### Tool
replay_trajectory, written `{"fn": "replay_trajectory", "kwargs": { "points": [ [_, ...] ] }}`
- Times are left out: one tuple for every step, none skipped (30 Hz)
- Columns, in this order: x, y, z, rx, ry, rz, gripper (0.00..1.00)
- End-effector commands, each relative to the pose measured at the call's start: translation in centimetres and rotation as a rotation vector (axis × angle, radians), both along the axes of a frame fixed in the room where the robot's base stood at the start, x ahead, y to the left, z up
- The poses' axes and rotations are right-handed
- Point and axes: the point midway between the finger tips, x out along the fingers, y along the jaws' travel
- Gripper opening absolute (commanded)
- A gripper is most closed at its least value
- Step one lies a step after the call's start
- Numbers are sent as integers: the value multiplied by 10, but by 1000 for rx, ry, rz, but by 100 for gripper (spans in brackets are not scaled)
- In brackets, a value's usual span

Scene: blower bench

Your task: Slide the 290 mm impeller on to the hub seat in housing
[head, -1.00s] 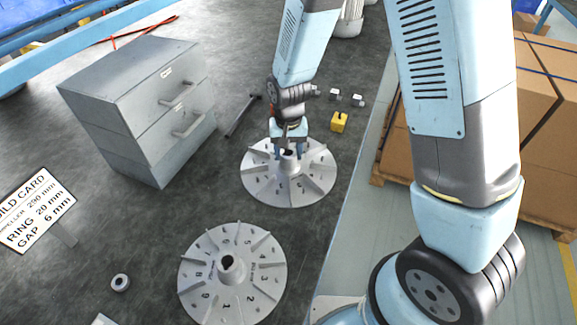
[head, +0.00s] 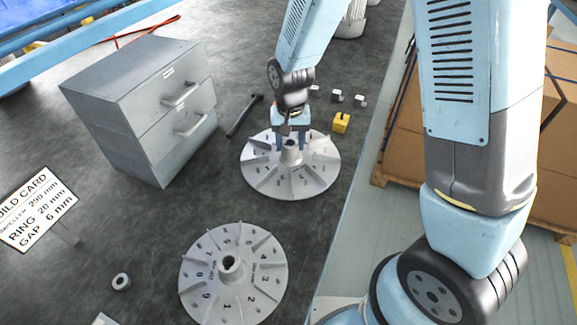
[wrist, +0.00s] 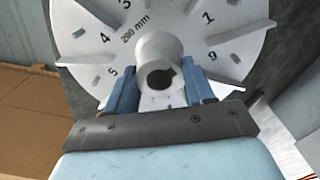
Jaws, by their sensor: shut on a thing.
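A grey finned impeller disc (head: 265,181) is at the middle of the bench in the head view. My gripper (head: 291,146) is shut on its central hub (wrist: 160,62), with a blue finger on each side in the wrist view. The disc (wrist: 88,58) carries numbers and a size mark that looks like 280 or 290 mm; I cannot tell which. A second finned impeller (head: 254,277) lies nearer, with its hub upward; its size mark is too small to read. I cannot make out the housing or its hub seat.
A build card (head: 37,208) at left reads impeller 290 mm, ring 20 mm, gap 6 mm. A grey drawer cabinet (head: 120,95) stands behind it. A small ring (head: 121,281), dark bar (head: 243,117), yellow block (head: 341,122) and small metal pieces (head: 337,97) lie about. Boxes (head: 402,150) stand at right.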

Motion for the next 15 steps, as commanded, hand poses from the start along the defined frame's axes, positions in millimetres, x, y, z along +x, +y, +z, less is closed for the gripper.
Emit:
{"fn": "replay_trajectory", "kwargs": {
  "points": [
    [1, 0, 3, 2, -3, 0, 21],
    [1, 0, 5, 2, -3, 0, 21],
    [1, 0, 6, 2, -3, 0, 21],
    [1, 0, 8, 2, -3, 0, 21],
    [1, 0, 9, 2, -3, 0, 21],
    [1, 0, 11, 2, -3, 0, 21],
    [0, 0, 12, 1, -2, 0, 21],
    [0, 0, 13, 1, -2, 0, 21],
    [0, 0, 15, 1, -2, 0, 21],
    [0, 0, 16, 2, -3, 0, 21],
    [1, 0, 18, 2, -3, 0, 21],
    [1, 1, 20, 2, -3, 0, 21],
    [1, 1, 21, 2, -3, 0, 21],
    [1, 1, 22, 2, -3, 0, 21],
    [1, 1, 24, 2, -3, 0, 21]
  ]
}}
